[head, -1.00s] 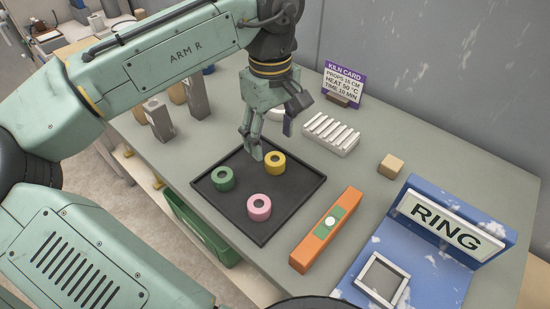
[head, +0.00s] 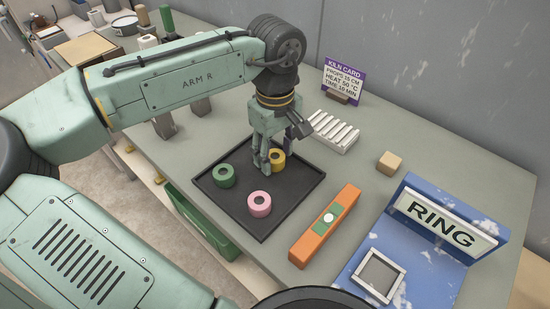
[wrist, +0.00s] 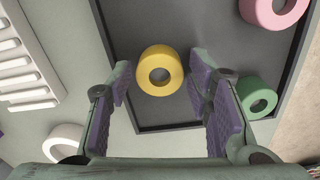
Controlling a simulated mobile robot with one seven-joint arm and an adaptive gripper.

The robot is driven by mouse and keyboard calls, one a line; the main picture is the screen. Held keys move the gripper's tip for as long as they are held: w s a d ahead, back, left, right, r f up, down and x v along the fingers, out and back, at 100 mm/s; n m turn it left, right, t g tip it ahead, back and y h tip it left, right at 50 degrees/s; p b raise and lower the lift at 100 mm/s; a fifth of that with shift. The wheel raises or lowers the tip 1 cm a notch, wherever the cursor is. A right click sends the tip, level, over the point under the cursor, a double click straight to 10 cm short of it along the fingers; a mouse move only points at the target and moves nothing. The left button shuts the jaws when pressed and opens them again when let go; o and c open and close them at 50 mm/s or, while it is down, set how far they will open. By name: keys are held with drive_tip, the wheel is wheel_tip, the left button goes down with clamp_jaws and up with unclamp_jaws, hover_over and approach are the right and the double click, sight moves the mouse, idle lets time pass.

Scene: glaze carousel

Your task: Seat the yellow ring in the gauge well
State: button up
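The yellow ring (head: 278,158) lies on the black tray (head: 268,226), near its back edge. In the wrist view the yellow ring (wrist: 159,70) sits between and just beyond my open fingers, with clear space on both sides. My gripper (head: 266,168) points down over the tray and partly hides the ring in the head view; its spread fingers also show in the wrist view (wrist: 162,85). A blue stand (head: 428,238) with a RING sign (head: 440,222) has a square, light-framed recess (head: 380,276) on its base. No label tells whether this recess is the gauge well.
A green ring (head: 223,176) and a pink ring (head: 260,203) share the tray. An orange bar (head: 305,249) with a green patch lies between tray and stand. A white ribbed block (head: 333,132), a tan block (head: 389,162) and a kiln card (head: 343,77) stand behind.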

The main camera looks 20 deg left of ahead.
drive_tip(key=c, duration=0.8)
drive_tip(key=shift+r, duration=0.1)
drive_tip(key=shift+c, duration=0.2)
